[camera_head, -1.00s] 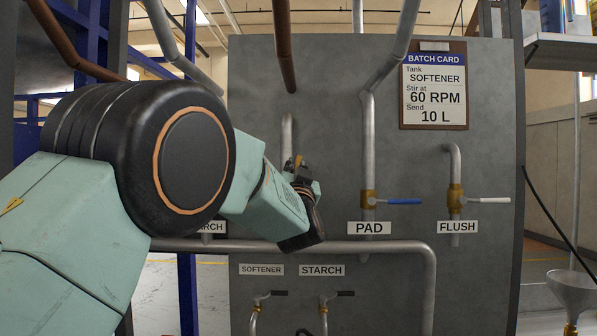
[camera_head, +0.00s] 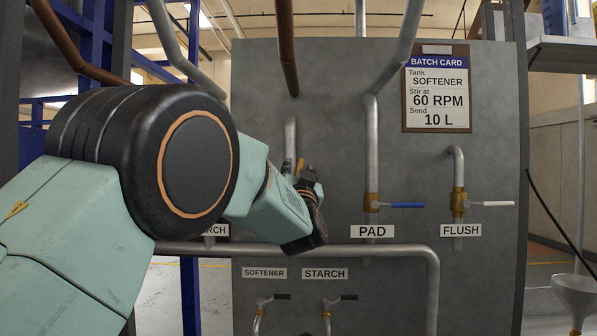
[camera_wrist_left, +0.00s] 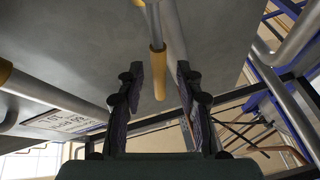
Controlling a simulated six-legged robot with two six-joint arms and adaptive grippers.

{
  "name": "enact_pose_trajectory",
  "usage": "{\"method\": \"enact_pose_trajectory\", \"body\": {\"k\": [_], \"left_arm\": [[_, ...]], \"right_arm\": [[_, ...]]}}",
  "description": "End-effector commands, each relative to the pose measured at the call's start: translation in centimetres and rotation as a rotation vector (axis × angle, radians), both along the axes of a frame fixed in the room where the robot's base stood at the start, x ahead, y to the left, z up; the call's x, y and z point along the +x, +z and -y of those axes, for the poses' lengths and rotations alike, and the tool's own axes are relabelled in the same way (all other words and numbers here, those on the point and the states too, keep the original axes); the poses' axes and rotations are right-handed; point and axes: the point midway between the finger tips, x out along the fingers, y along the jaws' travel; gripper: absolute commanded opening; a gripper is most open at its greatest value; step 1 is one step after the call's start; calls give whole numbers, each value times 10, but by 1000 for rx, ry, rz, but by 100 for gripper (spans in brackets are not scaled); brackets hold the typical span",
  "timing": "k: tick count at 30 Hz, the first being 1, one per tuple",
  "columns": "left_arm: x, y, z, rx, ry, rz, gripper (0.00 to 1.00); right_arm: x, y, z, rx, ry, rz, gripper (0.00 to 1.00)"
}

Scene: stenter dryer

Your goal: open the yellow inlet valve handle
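The yellow handle (camera_wrist_left: 158,62) is a sleeve on a grey lever in the left wrist view. It lies between the two dark fingers of my left gripper (camera_wrist_left: 158,82), with a visible gap on each side. The gripper is open. In the head view my left gripper (camera_head: 308,185) is at the grey panel, in front of the pipe left of the PAD valve. A small yellow piece (camera_head: 301,166) shows beside it; the gripper and arm hide most of the valve there. My right gripper is not in view.
The blue-handled PAD valve (camera_head: 398,205) and white-handled FLUSH valve (camera_head: 484,204) are to the right on the panel (camera_head: 340,130). A grey horizontal pipe (camera_head: 370,249) runs just below my gripper. Small black-handled valves (camera_head: 340,298) sit lower. A batch card (camera_head: 437,90) hangs at upper right.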

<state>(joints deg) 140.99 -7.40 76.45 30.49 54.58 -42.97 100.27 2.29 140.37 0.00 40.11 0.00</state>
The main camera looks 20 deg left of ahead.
Motion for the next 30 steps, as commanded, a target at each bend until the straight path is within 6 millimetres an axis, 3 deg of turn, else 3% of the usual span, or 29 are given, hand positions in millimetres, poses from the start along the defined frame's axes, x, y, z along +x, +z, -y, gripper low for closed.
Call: {"method": "enact_pose_trajectory", "body": {"k": [5,21,30], "left_arm": [[-5,-4,3,1,-1,-2,36],[-60,-29,22,2,-1,0,36],[-65,-31,23,-1,0,2,36]], "right_arm": [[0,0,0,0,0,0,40],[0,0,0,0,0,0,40],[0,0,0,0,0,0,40]]}}
